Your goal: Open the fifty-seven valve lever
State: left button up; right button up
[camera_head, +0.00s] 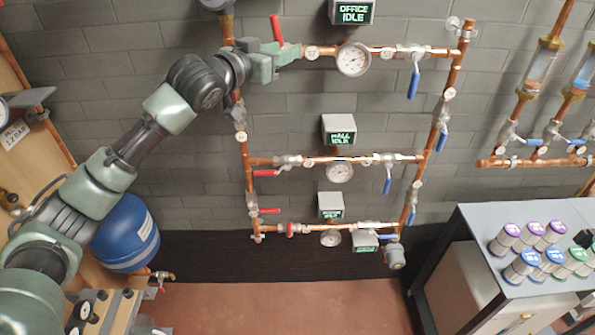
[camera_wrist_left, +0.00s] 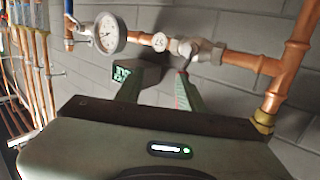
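The valve with the red lever (camera_head: 277,30) is on the top pipe at the upper left of the head view. The lever points up, across the pipe. A round white tag (camera_head: 311,52) sits to its right; its number is too small to read surely. My left gripper (camera_head: 276,58) is at this valve and covers much of its body. In the left wrist view, the gripper's (camera_wrist_left: 162,88) fingers are apart. A thin red strip of the lever (camera_wrist_left: 181,92) shows along the right finger's inner side; contact is unclear. My right gripper is out of view.
A dial gauge (camera_head: 353,59) and a blue lever (camera_head: 414,83) are further right on the same pipe. Lower pipes carry more red levers (camera_head: 266,173). Display boxes (camera_head: 352,12) sit on the grey wall. A table with several canisters (camera_head: 540,250) stands at right.

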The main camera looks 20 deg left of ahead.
pick_arm(q)
jog(key=s+d+f+g, duration=0.1)
jog(key=s+d+f, duration=0.1)
jog(key=f, duration=0.5)
jog(key=s+d+f+g, duration=0.2)
jog(key=s+f, duration=0.3)
jog(key=f, duration=0.3)
jog(key=s+d+f+g+y, duration=0.1)
jog(key=s+d+f, duration=0.1)
jog(key=f, duration=0.6)
jog(key=shift+s+d, duration=0.2)
jog(key=shift+s, duration=0.6)
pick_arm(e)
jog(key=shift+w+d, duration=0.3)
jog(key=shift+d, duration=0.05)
